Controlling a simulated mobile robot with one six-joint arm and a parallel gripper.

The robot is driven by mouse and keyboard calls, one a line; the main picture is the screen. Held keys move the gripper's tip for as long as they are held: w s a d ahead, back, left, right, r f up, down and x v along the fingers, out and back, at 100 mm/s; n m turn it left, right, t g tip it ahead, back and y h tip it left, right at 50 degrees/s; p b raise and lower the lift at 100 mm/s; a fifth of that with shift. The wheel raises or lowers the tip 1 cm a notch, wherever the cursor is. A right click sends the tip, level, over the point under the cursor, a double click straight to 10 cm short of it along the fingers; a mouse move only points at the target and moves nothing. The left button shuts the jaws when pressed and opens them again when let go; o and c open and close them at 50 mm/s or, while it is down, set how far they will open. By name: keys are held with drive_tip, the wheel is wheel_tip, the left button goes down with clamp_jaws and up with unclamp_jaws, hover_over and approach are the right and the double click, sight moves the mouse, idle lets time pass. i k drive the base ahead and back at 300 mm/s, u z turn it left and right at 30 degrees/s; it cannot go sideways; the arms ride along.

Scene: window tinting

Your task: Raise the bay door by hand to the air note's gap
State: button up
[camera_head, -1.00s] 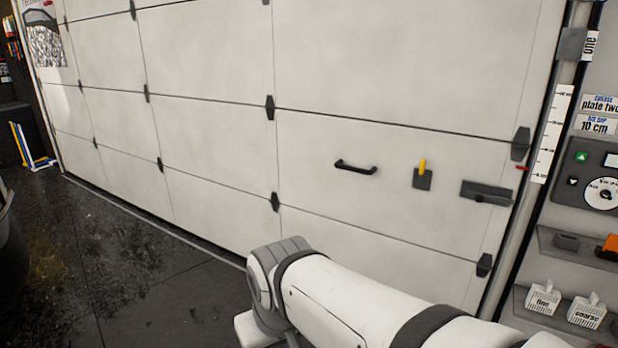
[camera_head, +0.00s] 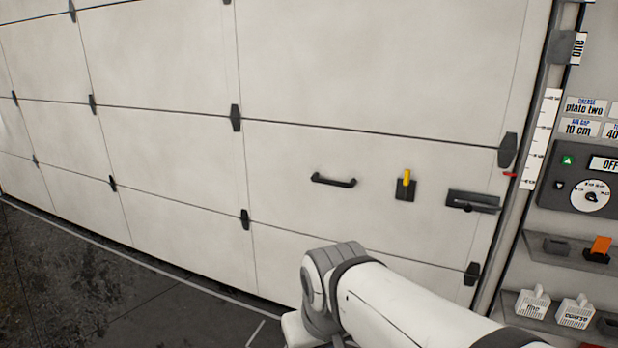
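The white sectional bay door (camera_head: 170,150) fills most of the view and appears down at the floor. A black bar handle (camera_head: 333,181) sits on its lower right part. Right of the handle are a dark plate with an upright yellow lever (camera_head: 406,180) and a dark latch plate (camera_head: 473,202). A note reading "air gap 10 cm" (camera_head: 580,127) is on the right wall. A white scale strip (camera_head: 541,140) stands beside the door, with a red pointer (camera_head: 510,174) at its left edge. My arm reaches in from the lower right, below the handle. My gripper is not visible.
A control panel (camera_head: 566,150) with a dial and a display reading "OFF" is on the right wall. Below it, shelves hold an orange item (camera_head: 601,245) and white boxes (camera_head: 532,303). Dark stained floor (camera_head: 60,285) lies open at the left.

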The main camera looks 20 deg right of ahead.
sight(193, 136)
drive_tip(key=z, duration=0.35)
drive_tip(key=i, duration=1.4)
drive_tip(key=u, duration=0.6)
